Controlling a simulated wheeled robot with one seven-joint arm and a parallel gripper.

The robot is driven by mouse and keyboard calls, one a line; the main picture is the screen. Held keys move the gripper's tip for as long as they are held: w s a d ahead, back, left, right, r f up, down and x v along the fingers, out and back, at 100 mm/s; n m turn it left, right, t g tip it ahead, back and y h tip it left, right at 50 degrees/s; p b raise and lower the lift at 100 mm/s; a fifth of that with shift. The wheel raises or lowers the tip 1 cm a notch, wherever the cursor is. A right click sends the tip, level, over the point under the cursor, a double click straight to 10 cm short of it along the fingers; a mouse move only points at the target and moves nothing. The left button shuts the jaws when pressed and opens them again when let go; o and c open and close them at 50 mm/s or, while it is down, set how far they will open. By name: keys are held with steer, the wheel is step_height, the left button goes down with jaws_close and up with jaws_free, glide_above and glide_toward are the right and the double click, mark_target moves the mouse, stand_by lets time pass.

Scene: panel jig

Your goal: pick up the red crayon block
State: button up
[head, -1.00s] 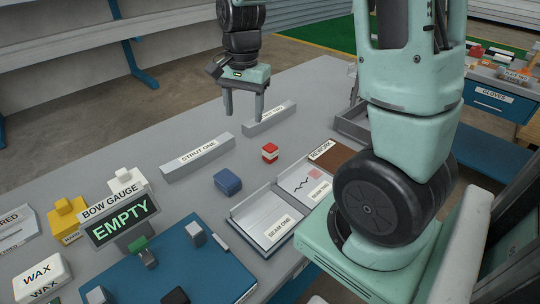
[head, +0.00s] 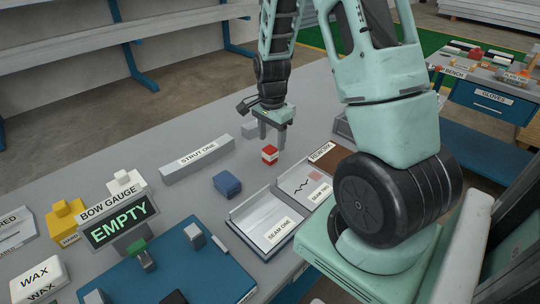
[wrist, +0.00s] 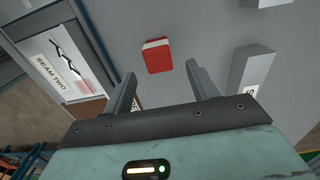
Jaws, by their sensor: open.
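The red crayon block (head: 269,154) is a small red block with a white band, standing on the grey table in the middle of the head view. In the wrist view the red crayon block (wrist: 157,57) lies ahead of the fingertips, roughly midway between them in width. My gripper (head: 272,143) is open and empty, close above and beside the block in the head view. In the wrist view my gripper (wrist: 160,82) shows both fingers apart, with nothing between them. I cannot tell whether a finger touches the block.
A long grey bar, strut one (head: 197,161), lies left of the block, and a blue block (head: 227,184) sits nearer. The seam one tray (head: 266,240) and rework area (head: 328,160) lie in front and right. Bare table surrounds the red block.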

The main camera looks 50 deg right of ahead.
mark_target(270, 148)
steer(key=shift+a+f, duration=0.2)
steer(key=shift+f, duration=1.15)
steer(key=shift+a+f, duration=0.15)
steer(key=shift+f, duration=1.15)
steer(key=c, duration=1.1)
steer(key=shift+c, duration=0.2)
step_height(270, 148, up, 10)
steer(key=shift+r, duration=0.1)
steer(key=shift+o, duration=0.8)
